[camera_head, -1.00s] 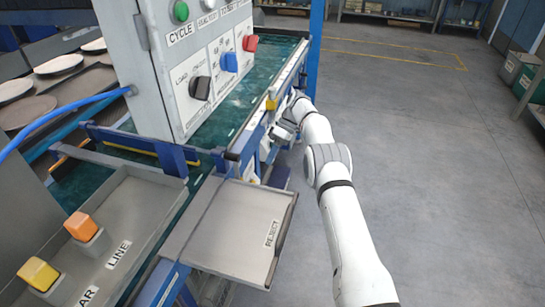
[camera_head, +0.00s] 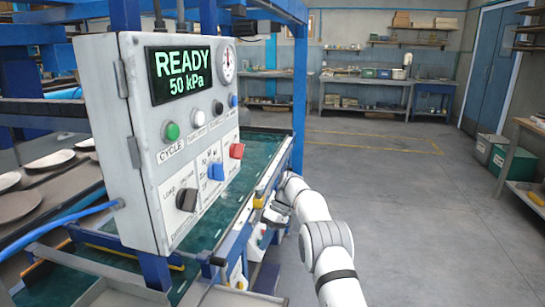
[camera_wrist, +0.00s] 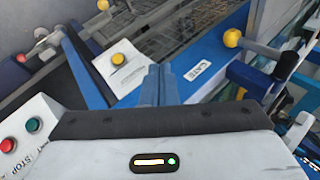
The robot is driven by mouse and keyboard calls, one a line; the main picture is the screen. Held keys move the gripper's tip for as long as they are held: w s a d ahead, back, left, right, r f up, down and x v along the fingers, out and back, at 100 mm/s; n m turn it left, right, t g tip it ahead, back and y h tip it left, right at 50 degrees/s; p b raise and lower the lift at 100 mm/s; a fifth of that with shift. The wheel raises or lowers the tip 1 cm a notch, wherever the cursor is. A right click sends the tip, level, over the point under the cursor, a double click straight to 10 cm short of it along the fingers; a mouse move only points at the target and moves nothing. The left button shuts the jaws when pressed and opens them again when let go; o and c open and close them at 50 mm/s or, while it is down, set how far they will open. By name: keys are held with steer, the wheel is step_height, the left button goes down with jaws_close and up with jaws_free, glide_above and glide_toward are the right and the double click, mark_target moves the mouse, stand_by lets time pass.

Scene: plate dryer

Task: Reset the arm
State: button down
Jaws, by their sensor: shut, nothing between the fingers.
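My white arm reaches forward along the right side of the machine. In the head view my gripper (camera_head: 268,220) is beside the machine's side rail and looks small and partly hidden. In the wrist view the two narrow fingers of my gripper (camera_wrist: 153,78) are together, with nothing between them. They point at a blue panel with a "GATE" label (camera_wrist: 198,70) and a yellow button (camera_wrist: 118,59). A yellow-knobbed lever (camera_wrist: 232,38) is to the right of the fingertips.
A grey control box (camera_head: 150,205) reads "READY 50 kPa" and carries knobs and buttons. Plates (camera_head: 50,160) lie at the left. Red and green buttons (camera_wrist: 8,145) show at the wrist view's lower left. The floor (camera_head: 430,220) right of my arm is clear. Workbenches (camera_head: 365,82) stand at the back.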

steer(key=s+d+r+m+t+h+p, duration=0.1)
steer(key=s+d+r+m+t, duration=0.15)
steer(key=s+d+r, duration=0.55)
steer(key=s+d+r+m+t+h+p, duration=0.15)
steer(key=s+r+m, duration=0.25)
steer(key=s+r, duration=0.55)
steer(key=s+d+r+m+t+h+p, duration=0.1)
steer(key=s+d, duration=0.3)
steer(key=s, duration=0.7)
steer(key=s+d+r+m+t+h+p, duration=0.1)
steer(key=s+d+m+t+p, duration=0.1)
steer(key=s, duration=1)
steer(key=shift+d+m+t, duration=0.5)
steer(key=shift+d+m, duration=0.55)
steer(key=shift+m, duration=0.2)
